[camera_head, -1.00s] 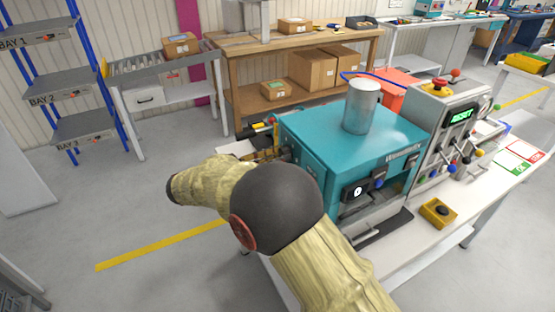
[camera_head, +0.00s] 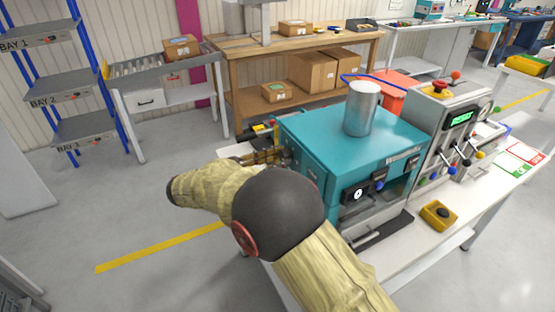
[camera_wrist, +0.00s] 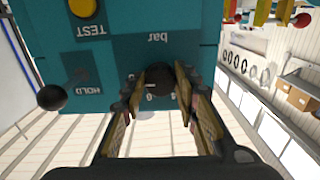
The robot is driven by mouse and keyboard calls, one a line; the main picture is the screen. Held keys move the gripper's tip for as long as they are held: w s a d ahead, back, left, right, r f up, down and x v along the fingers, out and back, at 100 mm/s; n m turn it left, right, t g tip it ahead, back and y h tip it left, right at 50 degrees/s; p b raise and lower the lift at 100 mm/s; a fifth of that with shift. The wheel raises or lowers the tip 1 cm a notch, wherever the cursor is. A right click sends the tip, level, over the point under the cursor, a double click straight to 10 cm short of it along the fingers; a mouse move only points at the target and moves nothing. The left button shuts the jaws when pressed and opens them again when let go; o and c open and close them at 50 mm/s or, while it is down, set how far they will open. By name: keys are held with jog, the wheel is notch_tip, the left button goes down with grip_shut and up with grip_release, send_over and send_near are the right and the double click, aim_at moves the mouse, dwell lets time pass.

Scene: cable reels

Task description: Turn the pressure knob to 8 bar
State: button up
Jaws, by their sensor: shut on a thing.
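The pressure knob (camera_wrist: 160,78) is a dark round knob under an upside-down "bar" label in the wrist view. My gripper (camera_wrist: 160,92) has its two fingers closed on either side of the knob, gripping it. Part of the scale shows between the fingers, but I cannot tell which value the knob points to. The knob sits on the side of the teal machine (camera_head: 350,140). In the head view my arm covers part of the machine, and the knob is hidden.
Left of the knob in the wrist view are a black ball-ended lever (camera_wrist: 52,97) beside "HOLD" and a yellow button (camera_wrist: 82,6) beside "TEST". In the head view a control box with a green display (camera_head: 460,118) and a yellow box with a black button (camera_head: 438,214) stand at the right.

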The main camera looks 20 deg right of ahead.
jog(key=shift+f, duration=0.2)
jog(key=o, duration=1.1)
jog(key=shift+r, duration=0.1)
jog(key=shift+o, duration=0.3)
jog(key=s+a, duration=0.2)
jog(key=a, duration=1)
jog(key=shift+s, duration=0.15)
jog(key=shift+d, duration=0.1)
